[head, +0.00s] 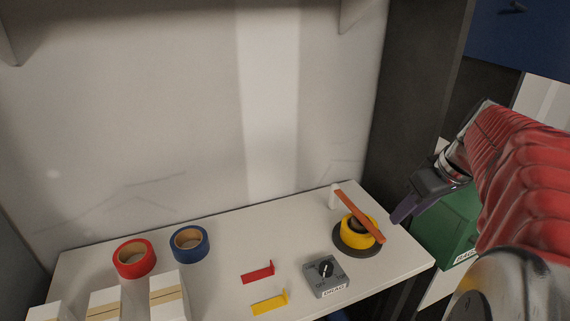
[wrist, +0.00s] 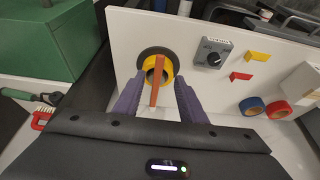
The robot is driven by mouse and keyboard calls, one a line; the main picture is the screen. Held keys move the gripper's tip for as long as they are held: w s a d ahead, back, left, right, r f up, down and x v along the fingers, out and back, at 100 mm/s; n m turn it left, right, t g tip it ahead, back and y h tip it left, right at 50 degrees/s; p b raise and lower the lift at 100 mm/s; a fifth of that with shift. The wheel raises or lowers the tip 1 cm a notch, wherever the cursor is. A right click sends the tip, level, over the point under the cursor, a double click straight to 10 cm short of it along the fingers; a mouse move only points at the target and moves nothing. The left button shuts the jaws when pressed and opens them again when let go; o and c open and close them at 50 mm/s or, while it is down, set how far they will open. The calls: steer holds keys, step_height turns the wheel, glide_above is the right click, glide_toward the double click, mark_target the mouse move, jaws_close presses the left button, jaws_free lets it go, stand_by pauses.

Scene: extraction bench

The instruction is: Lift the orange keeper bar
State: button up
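In the wrist view the bar (wrist: 156,80) runs lengthwise over the yellow roll (wrist: 164,66). My gripper (head: 399,217) is to the right of the bar in the head view, above the bench's right end. In the wrist view its two purple fingers (wrist: 157,90) are apart, with the bar showing between them. No contact with the bar is visible.
A grey dial box (head: 326,276) stands in front of the roll. Red (head: 258,272) and yellow (head: 269,303) brackets, a red roll (head: 134,258), a blue roll (head: 189,244) and white boxes (head: 169,298) are further left. A green box (head: 458,232) stands beyond the bench's right edge.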

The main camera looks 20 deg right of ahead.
mark_target(381, 237)
steer(key=x, duration=1.2)
steer(key=shift+f, duration=0.3)
steer(key=shift+c, duration=0.4)
jaws_close()
